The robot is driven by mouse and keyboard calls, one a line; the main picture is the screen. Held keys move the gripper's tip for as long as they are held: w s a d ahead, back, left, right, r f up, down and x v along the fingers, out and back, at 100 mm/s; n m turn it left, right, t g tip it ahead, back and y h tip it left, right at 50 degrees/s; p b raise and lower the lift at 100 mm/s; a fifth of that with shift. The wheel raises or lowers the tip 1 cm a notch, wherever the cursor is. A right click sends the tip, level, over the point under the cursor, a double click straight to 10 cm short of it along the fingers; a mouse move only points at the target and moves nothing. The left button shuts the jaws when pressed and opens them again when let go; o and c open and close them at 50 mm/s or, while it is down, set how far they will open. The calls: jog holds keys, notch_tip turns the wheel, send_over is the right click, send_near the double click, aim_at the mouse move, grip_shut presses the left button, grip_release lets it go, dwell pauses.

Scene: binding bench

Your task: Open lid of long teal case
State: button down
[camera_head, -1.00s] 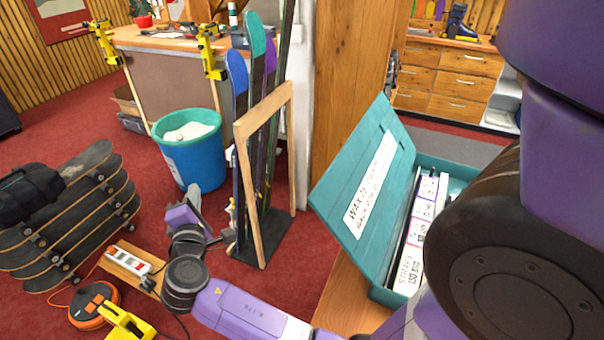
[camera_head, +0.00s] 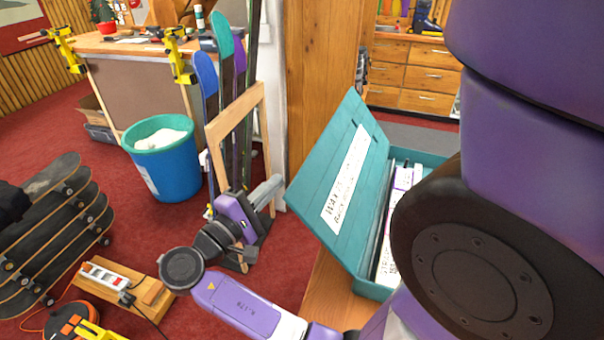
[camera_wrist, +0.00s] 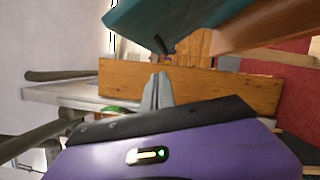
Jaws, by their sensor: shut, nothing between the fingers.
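The long teal case (camera_head: 374,291) sits on a wooden top at the right. Its lid (camera_head: 309,183) stands open and leans to the left, with a white lettered label on its inner face. White lettered packs (camera_head: 388,248) lie inside. My arm hides the right part of the case. My gripper (camera_head: 274,187) is shut and empty, left of the lid's outer edge. In the wrist view, the gripper's fingers (camera_wrist: 157,92) point up the picture, with the teal lid (camera_wrist: 185,20) above them and a visible gap between.
A ski rack (camera_head: 266,105) stands just behind my gripper, beside a wooden post (camera_head: 322,60). A blue bin (camera_head: 172,172), stacked skateboards (camera_head: 55,240) and a power strip (camera_head: 105,277) on a board are at the left. Red carpet is free between them.

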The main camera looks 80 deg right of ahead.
aim_at(303, 172)
jog(key=s+d, duration=0.1)
jog(key=s, duration=0.1)
jog(key=s+d+r, duration=0.1)
jog(key=s+d, duration=0.1)
jog(key=s, duration=0.1)
jog(key=shift+s+d+r+b, duration=0.15)
jog(key=shift+s+d+b, duration=0.1)
jog(key=shift+s+b, duration=0.05)
jog(key=shift+s+a, duration=0.1)
jog(key=shift+s, duration=0.35)
jog(key=shift+r, duration=0.1)
